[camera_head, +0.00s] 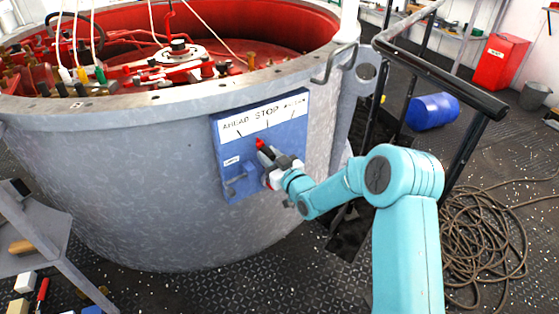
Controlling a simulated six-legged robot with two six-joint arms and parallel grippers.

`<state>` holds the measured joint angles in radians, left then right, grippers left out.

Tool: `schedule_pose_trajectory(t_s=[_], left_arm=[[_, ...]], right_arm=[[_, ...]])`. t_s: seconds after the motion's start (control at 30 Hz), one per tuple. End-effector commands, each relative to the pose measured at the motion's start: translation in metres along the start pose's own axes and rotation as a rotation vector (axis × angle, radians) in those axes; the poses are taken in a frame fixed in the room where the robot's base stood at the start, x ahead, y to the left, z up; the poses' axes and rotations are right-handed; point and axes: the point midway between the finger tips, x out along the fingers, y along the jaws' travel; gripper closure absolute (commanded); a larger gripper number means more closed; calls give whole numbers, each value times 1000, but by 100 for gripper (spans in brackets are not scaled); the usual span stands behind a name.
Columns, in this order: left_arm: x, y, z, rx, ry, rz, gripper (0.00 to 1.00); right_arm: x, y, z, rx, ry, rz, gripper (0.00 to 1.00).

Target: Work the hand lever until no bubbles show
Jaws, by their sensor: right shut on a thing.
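A blue panel (234,166) is fixed to the side of the large grey drum, with a white strip marked AHEAD, STOP and a third, partly unclear word. A hand lever with a red tip (260,144) stands out from the panel, tilted up and to the left. My right gripper (272,160) is at the panel's middle, shut on the lever, and its fingers hide the lower part of it. My left gripper is not in view. I cannot make out any bubbles or a sight glass.
The grey drum (110,165) has a red interior with fittings and hoses. A black railing (440,78) stands to the right. A coiled rope (480,245) and a blue barrel (433,111) lie on the deck there. A grey shelf (35,225) is at the left.

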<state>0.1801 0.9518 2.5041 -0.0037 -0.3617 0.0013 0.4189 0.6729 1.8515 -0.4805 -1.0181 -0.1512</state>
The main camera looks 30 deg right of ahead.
Motion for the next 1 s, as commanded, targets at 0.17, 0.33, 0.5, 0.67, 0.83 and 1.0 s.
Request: schedule_pose_trajectory(t_s=[0.17,0.33,0.5,0.67,0.83,1.0], left_arm=[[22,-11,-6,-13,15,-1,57],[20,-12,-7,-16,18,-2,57],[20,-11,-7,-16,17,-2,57],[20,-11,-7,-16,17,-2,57],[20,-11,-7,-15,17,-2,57],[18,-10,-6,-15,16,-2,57]], right_arm=[[0,-27,11,-110,-2,-18,100],[-1,-30,9,-135,-6,-18,100],[-1,-30,9,-133,-8,-18,100],[-1,-29,8,-132,-7,-15,46],[0,-27,8,-133,-4,-12,46],[-7,-26,6,-133,-4,-10,46]])
